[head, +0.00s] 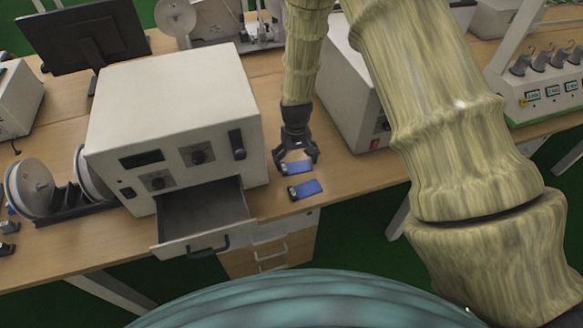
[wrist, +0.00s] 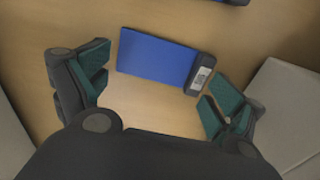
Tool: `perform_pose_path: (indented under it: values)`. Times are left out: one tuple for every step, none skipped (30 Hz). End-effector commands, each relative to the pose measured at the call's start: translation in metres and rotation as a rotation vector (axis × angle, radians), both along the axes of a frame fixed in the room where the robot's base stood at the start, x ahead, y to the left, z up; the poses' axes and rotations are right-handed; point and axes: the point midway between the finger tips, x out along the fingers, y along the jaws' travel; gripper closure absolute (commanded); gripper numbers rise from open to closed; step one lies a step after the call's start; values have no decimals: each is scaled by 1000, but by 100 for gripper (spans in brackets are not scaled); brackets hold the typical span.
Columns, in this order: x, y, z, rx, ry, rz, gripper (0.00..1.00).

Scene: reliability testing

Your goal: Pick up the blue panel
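Two small blue panels lie flat on the wooden table, each with a dark end piece. In the head view the farther blue panel (head: 296,168) is just below my gripper (head: 297,158), and the nearer blue panel (head: 308,188) lies closer to the table's front edge. In the wrist view one blue panel (wrist: 155,58) lies in front of my open gripper (wrist: 157,84), with its labelled dark end toward the right finger. The fingers are spread and empty, apart from the panel. The other panel (wrist: 230,1) is mostly cut off at the top edge.
A white instrument box (head: 175,110) with an open drawer (head: 205,215) stands left of the panels. Another white box (head: 352,90) stands to the right, partly behind my arm. The table (head: 345,170) is clear around the panels. A monitor (head: 85,35) stands at the back left.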

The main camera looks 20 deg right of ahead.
Motion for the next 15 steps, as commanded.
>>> perform_pose_path:
  values:
    - [0,0,0,0,0,0,24]
    - [0,0,0,0,0,0,29]
    - [0,0,0,0,0,0,36]
    - [0,0,0,0,1,0,42]
    - [0,0,0,0,1,0,47]
    - [0,0,0,0,1,0,55]
    - [0,0,0,0,1,0,60]
    - [0,0,0,0,1,0,66]
    - [0,0,0,0,1,0,73]
    - [0,0,0,0,1,0,78]
    - [0,0,0,0,1,0,84]
    - [0,0,-1,0,1,0,91]
    - [0,0,-1,0,1,0,97]
    - [-1,0,-1,0,1,0,100]
    - [-1,0,-1,0,1,0,100]
